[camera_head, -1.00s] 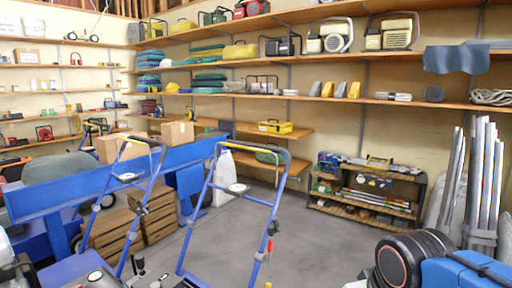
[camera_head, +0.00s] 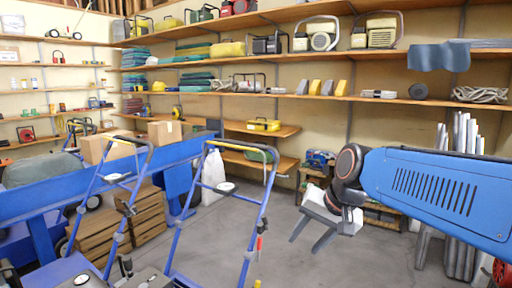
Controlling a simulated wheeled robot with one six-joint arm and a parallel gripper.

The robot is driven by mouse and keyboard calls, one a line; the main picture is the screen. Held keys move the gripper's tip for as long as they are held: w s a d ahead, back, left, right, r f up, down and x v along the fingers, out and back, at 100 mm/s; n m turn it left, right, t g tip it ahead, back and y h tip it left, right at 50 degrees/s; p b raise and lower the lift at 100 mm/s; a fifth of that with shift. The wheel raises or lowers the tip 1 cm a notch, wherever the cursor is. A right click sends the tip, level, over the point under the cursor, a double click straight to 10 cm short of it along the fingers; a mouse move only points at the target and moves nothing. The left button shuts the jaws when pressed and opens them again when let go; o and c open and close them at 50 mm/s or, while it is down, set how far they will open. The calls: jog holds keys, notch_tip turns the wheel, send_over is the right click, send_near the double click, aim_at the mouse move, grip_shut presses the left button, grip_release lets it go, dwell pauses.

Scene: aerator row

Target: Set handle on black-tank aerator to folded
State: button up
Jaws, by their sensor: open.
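Two aerator handles with blue tubes stand up in the lower left. The left handle (camera_head: 101,195) and the right handle (camera_head: 262,215) both look unfolded, each with a dark grip and yellow at the top corner. A round white dial sits on a crossbar of each. The machine bodies are cut off by the bottom edge, so I cannot tell which one has the black tank. My gripper (camera_head: 306,245) is open and empty, its two grey fingers pointing down and left. It is to the right of the right handle and apart from it.
A blue beam (camera_head: 50,198) runs behind the handles, with wooden crates (camera_head: 147,218) beside it. Cardboard boxes (camera_head: 164,132) stand behind. Shelves line the walls. Grey poles (camera_head: 466,135) lean at the right.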

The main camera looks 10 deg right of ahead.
jog(key=w+r+m+y, duration=0.2)
jog(key=w+r+m, duration=0.35)
jog(key=w, duration=0.75)
jog(key=m+t+y, duration=0.4)
jog(key=m+t, duration=0.1)
jog(key=m, duration=0.9)
send_near(257, 145)
jog(key=x, duration=1)
jog(key=shift+w+f, duration=0.15)
jog(key=shift+w, duration=0.3)
jog(key=shift+c, duration=0.4)
grip_shut()
